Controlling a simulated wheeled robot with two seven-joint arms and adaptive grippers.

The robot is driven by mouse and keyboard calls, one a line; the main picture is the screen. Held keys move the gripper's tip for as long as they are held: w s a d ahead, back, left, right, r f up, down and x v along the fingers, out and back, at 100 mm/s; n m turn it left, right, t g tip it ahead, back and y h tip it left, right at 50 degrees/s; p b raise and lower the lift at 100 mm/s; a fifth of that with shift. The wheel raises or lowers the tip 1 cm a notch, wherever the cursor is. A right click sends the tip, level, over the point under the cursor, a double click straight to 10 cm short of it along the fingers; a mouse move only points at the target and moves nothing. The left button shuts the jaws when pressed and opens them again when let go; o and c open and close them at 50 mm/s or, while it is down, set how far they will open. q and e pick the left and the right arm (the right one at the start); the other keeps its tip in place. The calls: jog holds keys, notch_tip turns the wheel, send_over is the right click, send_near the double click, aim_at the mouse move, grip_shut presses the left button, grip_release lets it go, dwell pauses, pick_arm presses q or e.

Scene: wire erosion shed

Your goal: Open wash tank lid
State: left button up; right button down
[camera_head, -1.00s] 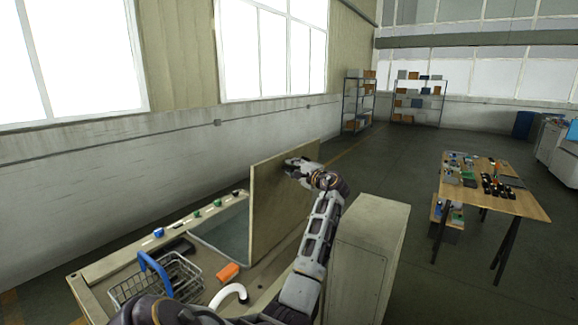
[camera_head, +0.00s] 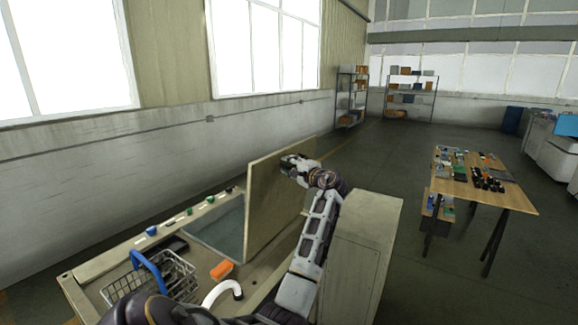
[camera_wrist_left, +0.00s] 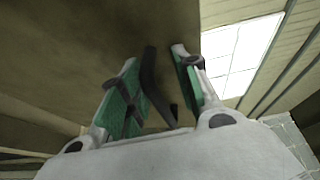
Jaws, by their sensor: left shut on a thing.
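The wash tank lid (camera_head: 268,205) is a beige panel standing roughly upright along the right side of the tank opening. The wash tank (camera_head: 218,228) shows as a grey-blue opening in the bench top to the left of the lid. My left gripper (camera_head: 288,162) is at the lid's upper part. In the left wrist view, the gripper's green-padded fingers (camera_wrist_left: 155,65) are closed around a dark handle (camera_wrist_left: 150,82) on the lid's face. My right gripper is not in view.
A wire basket with a blue handle (camera_head: 146,268), an orange block (camera_head: 221,270) and a white curved pipe (camera_head: 222,291) are on the bench left of my arm. A beige cabinet (camera_head: 362,240) stands right of it. A cluttered wooden table (camera_head: 515,197) stands farther right, with clear floor between.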

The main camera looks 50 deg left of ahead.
pick_arm(q)
jog(key=s+d+r+p, duration=0.1)
jog(key=d, duration=1.3)
jog(key=shift+s+d+r, duration=0.3)
dwell(1.8)
jog(key=shift+p, duration=0.3)
jog(key=shift+n, duration=0.3)
dwell(0.5)
